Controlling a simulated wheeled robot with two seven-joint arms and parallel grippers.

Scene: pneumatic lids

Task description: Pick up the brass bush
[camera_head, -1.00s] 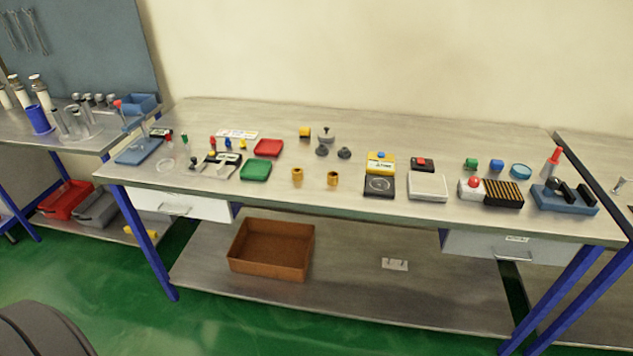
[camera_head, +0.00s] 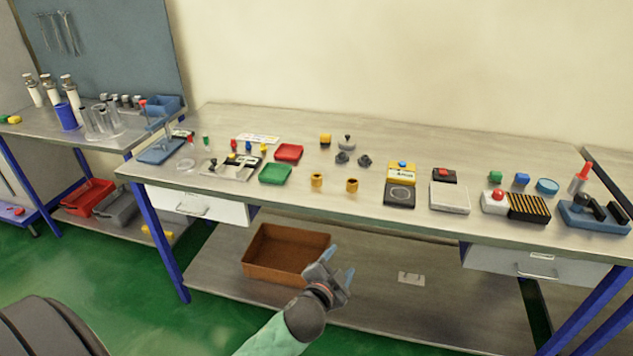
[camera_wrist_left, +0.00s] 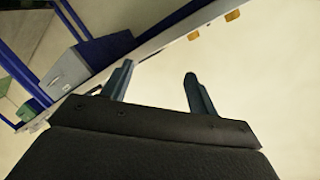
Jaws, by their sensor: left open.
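Two brass bushes stand near the front edge of the bench top in the head view: a left bush (camera_head: 317,180) and a right bush (camera_head: 352,185). They look alike, small and upright. My left gripper (camera_head: 340,272) is open and empty, in front of the bench and lower in the picture than the bushes. In the left wrist view its two fingers (camera_wrist_left: 157,85) are apart with nothing between them. Two brass-coloured pieces show at the top of that view, one (camera_wrist_left: 232,15) near the bench edge and one (camera_wrist_left: 193,36) lower. My right gripper is out of view.
The bench top (camera_head: 300,212) has a clear front strip. A green tray (camera_head: 275,173) and a red tray (camera_head: 289,152) lie left of the bushes. Dark knobs (camera_head: 364,160) stand behind. A yellow-and-black device (camera_head: 401,172) is to the right. A brown box (camera_head: 262,262) sits on the lower shelf.

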